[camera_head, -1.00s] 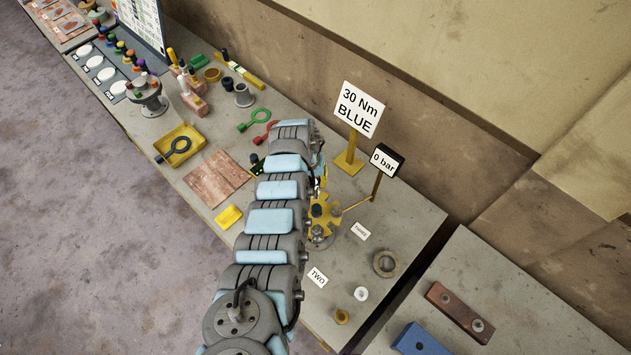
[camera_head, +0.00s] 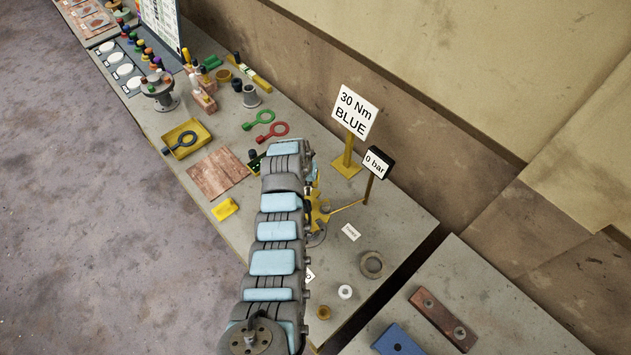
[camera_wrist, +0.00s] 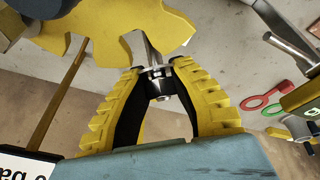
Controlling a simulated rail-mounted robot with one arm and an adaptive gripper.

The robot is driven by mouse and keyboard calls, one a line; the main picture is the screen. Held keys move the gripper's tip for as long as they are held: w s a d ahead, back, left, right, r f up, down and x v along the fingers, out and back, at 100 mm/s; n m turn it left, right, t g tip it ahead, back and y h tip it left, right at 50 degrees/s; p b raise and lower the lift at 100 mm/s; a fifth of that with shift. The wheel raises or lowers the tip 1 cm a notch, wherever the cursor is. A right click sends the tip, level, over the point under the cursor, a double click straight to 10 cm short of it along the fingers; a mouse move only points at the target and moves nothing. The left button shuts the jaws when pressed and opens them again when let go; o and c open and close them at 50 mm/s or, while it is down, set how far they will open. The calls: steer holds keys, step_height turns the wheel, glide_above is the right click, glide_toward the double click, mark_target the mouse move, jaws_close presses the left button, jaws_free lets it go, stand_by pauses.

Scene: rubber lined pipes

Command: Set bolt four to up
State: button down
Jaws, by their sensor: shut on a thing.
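In the wrist view my gripper (camera_wrist: 157,75), with yellow ribbed fingers, is shut on a metal bolt (camera_wrist: 158,84) with a nut at its end. The bolt's shank runs up to a yellow notched flange (camera_wrist: 125,30) at the top. No number shows on this bolt, so I cannot tell which it is. In the head view the flange (camera_head: 319,214) is mostly hidden behind my arm, and my gripper and the bolt are hidden too.
A "0 bar" gauge (camera_head: 377,162) and a "30 Nm BLUE" sign (camera_head: 355,112) stand behind the flange. Green (camera_head: 259,119) and red (camera_head: 273,132) ring tools lie farther left on the bench. A loose ring (camera_head: 371,264) and small cards lie nearer. A gap separates the second bench.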

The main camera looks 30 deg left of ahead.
steer(key=c, duration=1.1)
jaws_free()
steer(key=shift+s+d, duration=0.1)
steer(key=shift+d, duration=0.05)
steer(key=shift+r, duration=0.55)
steer(key=shift+v, duration=5.45)
steer(key=shift+s, duration=0.1)
steer(key=shift+f, duration=0.1)
